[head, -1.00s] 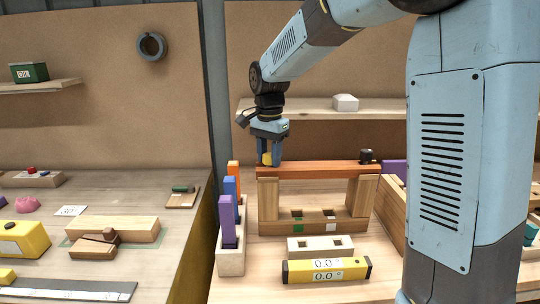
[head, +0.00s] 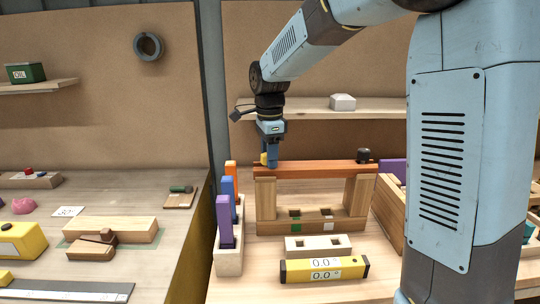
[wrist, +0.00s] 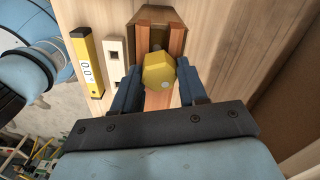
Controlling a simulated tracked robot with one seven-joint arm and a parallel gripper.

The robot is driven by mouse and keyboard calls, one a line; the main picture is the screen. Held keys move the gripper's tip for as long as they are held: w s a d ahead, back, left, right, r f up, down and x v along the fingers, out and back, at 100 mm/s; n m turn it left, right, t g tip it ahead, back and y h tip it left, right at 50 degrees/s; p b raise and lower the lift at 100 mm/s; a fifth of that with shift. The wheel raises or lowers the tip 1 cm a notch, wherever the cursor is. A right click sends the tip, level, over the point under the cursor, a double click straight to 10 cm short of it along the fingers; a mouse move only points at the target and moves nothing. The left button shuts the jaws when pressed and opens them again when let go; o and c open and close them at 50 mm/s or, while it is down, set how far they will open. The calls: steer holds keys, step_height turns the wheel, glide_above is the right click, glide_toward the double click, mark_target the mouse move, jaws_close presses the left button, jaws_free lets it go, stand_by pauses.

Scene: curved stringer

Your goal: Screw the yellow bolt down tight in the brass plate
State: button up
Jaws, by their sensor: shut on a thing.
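The yellow bolt (wrist: 158,72) has a faceted head with a pale dot, seen in the wrist view between my two blue fingers. My gripper (wrist: 160,84) is shut on this head. In the head view my gripper (head: 270,160) points straight down at the left end of an orange-brown bar (head: 315,169), with the yellow bolt (head: 264,158) showing beside a finger. The bolt's shank is hidden, and I cannot tell how deep it sits. I cannot make out the brass plate; the gripper and bolt cover that spot.
The bar rests on two wooden posts over a wooden base (head: 312,226). A black knob (head: 364,156) stands on its right end. A rack (head: 229,260) of coloured blocks stands at left. A yellow level (head: 324,269) and a pale block (head: 318,246) lie in front.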

steer(key=shift+s+a+f+m, duration=0.15)
steer(key=shift+s+f+m, duration=0.25)
steer(key=shift+f, duration=0.1)
steer(key=o, duration=1)
steer(key=shift+c, duration=0.2)
steer(key=shift+o, duration=1.4)
steer(key=shift+a+r, duration=0.1)
steer(key=shift+r, duration=0.1)
step_height(320, 180, up, 12)
steer(key=shift+w+d+r, duration=0.25)
steer(key=shift+w, duration=0.05)
steer(key=s+d+f+n+t, duration=0.2)
steer(key=s+d+n, duration=0.6)
steer(key=s, duration=0.4)
steer(key=s+d+f+n+t, duration=0.3)
steer(key=s+d+n, duration=0.5)
steer(key=s, duration=0.5)
steer(key=shift+d+f, duration=0.5)
steer(key=shift+d, duration=0.4)
